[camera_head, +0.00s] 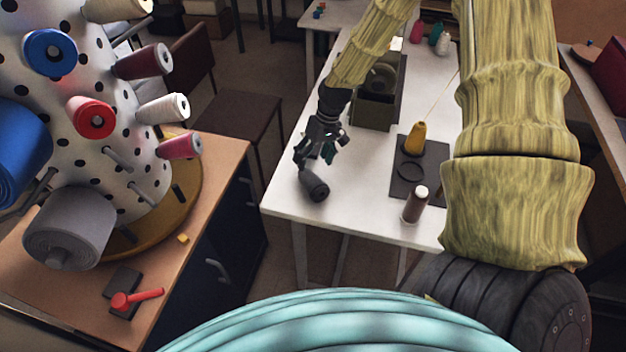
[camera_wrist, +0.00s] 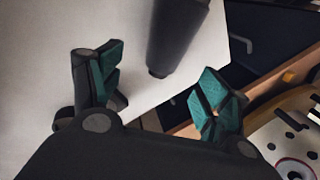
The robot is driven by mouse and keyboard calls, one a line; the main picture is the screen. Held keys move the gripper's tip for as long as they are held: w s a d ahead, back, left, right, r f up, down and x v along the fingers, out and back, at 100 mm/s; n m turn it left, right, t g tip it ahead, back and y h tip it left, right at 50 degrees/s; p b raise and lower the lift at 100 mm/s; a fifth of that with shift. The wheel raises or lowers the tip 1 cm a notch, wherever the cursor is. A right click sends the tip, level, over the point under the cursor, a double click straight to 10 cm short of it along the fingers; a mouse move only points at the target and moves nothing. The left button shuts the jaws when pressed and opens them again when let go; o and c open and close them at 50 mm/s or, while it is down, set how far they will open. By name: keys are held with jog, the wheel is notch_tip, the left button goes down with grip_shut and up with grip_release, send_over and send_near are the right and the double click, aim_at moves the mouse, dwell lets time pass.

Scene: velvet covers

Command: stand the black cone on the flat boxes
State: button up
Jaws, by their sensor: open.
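The black cone (camera_head: 314,185) lies on its side near the front left edge of the white table (camera_head: 285,195). My gripper (camera_head: 315,158) is open just behind and above it. In the wrist view the cone (camera_wrist: 177,38) shows ahead of the open, green-padded fingers (camera_wrist: 160,90), apart from both and closer to the right one; its far end is cut off by the frame. A flat dark slab (camera_head: 432,187) on the table bears a yellow cone and a dark ring. I cannot tell whether it is the flat boxes.
A brown spool (camera_head: 413,205) with a white top stands at the table's front. The yellow cone (camera_head: 414,140) stands right of a dark open box (camera_head: 372,115). A dotted spool stand (camera_head: 80,110) fills the left. White tabletop between the black cone and slab is clear.

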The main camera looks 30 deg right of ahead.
aim_at(309, 171)
jog(key=shift+s+a+p+x, duration=0.1)
jog(key=shift+p+x, duration=0.4)
jog(key=shift+x, duration=0.4)
jog(key=shift+s+a+p+x, duration=0.15)
jog(key=shift+p+x, duration=0.3)
jog(key=shift+x, duration=0.5)
jog(key=shift+p+x, duration=0.35)
jog(key=shift+x, duration=0.85)
jog(key=shift+c, duration=0.2)
jog(key=c, duration=1.2)
